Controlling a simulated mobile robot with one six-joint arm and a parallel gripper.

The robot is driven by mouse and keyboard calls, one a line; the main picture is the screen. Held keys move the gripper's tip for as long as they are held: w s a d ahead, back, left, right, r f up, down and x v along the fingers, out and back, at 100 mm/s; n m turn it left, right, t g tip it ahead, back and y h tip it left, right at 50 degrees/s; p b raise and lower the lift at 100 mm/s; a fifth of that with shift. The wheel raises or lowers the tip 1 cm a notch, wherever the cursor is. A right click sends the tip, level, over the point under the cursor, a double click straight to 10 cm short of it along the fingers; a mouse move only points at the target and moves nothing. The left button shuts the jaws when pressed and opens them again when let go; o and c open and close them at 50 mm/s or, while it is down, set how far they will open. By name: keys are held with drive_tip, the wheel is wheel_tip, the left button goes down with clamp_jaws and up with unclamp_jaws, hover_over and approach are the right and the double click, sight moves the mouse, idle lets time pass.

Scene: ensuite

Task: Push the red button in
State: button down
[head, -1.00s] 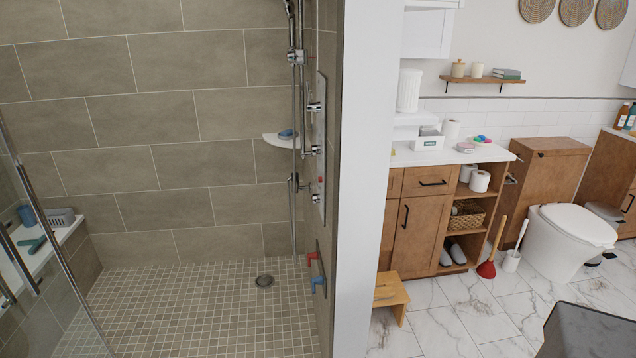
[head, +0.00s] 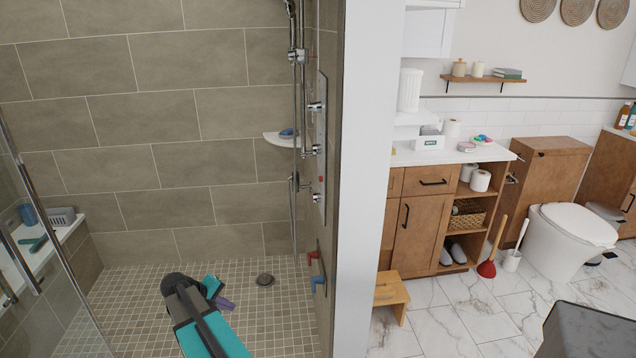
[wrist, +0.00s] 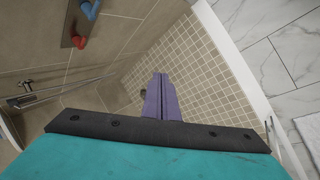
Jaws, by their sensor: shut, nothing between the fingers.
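A small red button (head: 321,179) shows on the tall grey shower panel (head: 323,120), on the right wall of the shower. It is seen nearly edge-on, so how far it stands out cannot be told. My gripper (head: 226,304) is low in the shower opening, left of and below the panel, well apart from the button. Its purple fingers (wrist: 160,97) are together and empty in the wrist view, over the tiled floor. I cannot make out the button in the wrist view.
A red handle (head: 312,256) and a blue handle (head: 318,283) stick out below the panel. They also show at upper left in the wrist view (wrist: 80,42). Chrome knobs and a shower rail (head: 293,130) stand near the panel. A white wall end (head: 367,180) bounds the shower's right.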

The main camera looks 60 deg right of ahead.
sight(321, 179)
drive_tip(key=s+d+r+m+g+h, duration=0.1)
drive_tip(key=s+d+r+m+h, duration=0.1)
drive_tip(key=d+r, duration=1.1)
drive_tip(key=s+d+r+m+h, duration=0.2)
drive_tip(key=d+r, duration=1.2)
drive_tip(key=r, duration=0.8)
drive_tip(key=shift+s+g+h, duration=0.4)
drive_tip(key=shift+s+h, duration=0.2)
drive_tip(key=shift+h, duration=0.3)
drive_tip(key=shift+s, duration=0.1)
drive_tip(key=s+d, duration=0.5)
drive_tip(key=s, duration=0.2)
drive_tip(key=shift+p, duration=0.45)
drive_tip(key=shift+d, duration=0.1)
drive_tip(key=shift+s+d, duration=0.2)
drive_tip(key=shift+s+d, duration=0.25)
drive_tip(key=shift+s, duration=0.1)
idle(0.5)
drive_tip(key=shift+w+a, duration=0.1)
drive_tip(key=shift+w, duration=0.05)
